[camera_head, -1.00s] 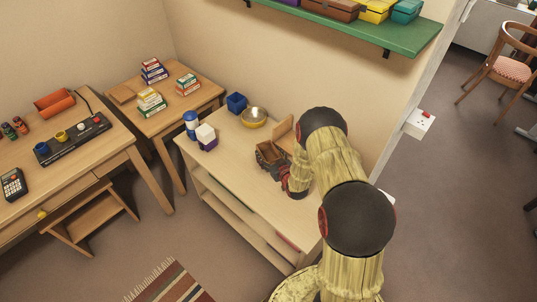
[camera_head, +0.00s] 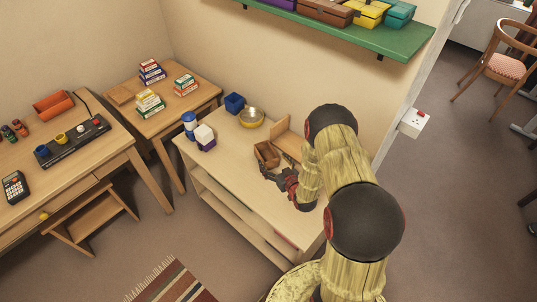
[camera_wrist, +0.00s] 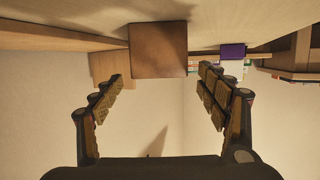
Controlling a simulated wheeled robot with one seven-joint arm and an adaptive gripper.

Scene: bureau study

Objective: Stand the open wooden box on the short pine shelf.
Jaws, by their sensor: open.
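The open wooden box (camera_head: 266,153) is small and brown and stands on the pale worktable, its open top showing in the head view. In the wrist view the box (camera_wrist: 158,50) shows its flat brown side, ahead of and between the fingers. My gripper (camera_wrist: 160,88) is open and empty, its fingers wide apart and clear of the box. In the head view my gripper (camera_head: 280,176) is just in front of the box. A pale wood piece with an upright panel (camera_head: 288,136) stands right behind the box; I cannot tell whether it is the short pine shelf.
A green wall shelf (camera_head: 400,44) with several coloured cases hangs above. The table's left front is clear.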

